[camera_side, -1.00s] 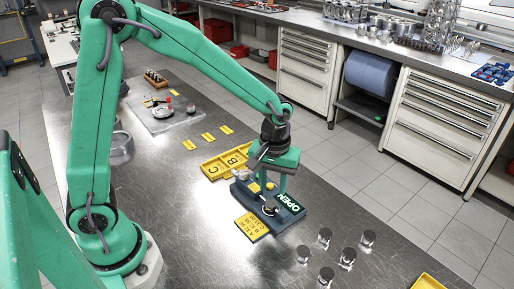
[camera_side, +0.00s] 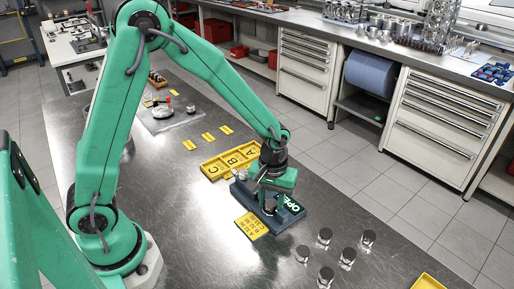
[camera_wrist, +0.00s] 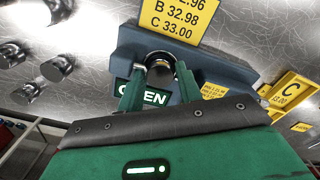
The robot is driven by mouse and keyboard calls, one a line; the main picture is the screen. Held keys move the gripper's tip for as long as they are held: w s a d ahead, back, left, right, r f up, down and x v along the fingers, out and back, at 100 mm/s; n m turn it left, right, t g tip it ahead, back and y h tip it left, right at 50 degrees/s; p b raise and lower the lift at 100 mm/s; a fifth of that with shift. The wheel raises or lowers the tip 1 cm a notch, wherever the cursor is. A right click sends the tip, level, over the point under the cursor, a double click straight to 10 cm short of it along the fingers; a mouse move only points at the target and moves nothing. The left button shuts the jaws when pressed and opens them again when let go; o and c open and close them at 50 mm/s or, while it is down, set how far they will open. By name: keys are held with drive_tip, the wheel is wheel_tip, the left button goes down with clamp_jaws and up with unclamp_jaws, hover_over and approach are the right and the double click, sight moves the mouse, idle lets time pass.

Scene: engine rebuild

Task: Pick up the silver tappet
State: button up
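A silver round piece (camera_wrist: 160,62), most likely the tappet, sits upright in a seat on the blue-grey gauge block (camera_wrist: 215,68) marked OPEN. In the wrist view my gripper (camera_wrist: 160,82) has one green finger on each side of it. I cannot tell whether the fingers touch it. In the side view my gripper (camera_side: 271,207) is lowered over the gauge block (camera_side: 292,212) and hides the piece. Several similar silver tappets (camera_side: 326,272) stand apart on the metal bench, to the right of the block.
A yellow card with numbers (camera_side: 252,225) lies against the block's front. A yellow tray marked A, B, C (camera_side: 222,171) is behind it. Another yellow tray (camera_side: 428,283) is at the lower right edge. The bench (camera_side: 200,225) is clear at front left.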

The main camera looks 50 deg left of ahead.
sight(272, 203)
idle(0.4)
drive_tip(key=c, duration=0.7)
drive_tip(key=shift+r, duration=0.15)
drive_tip(key=shift+r, duration=0.4)
wheel_tip(272, 203, up, 3)
drive_tip(key=shift+r, duration=0.1)
drive_tip(key=s+d+r, duration=0.6)
drive_tip(key=s+d, duration=0.2)
drive_tip(key=shift+d+r, duration=0.3)
drive_tip(key=shift+r, duration=0.05)
drive_tip(key=shift+w, duration=0.1)
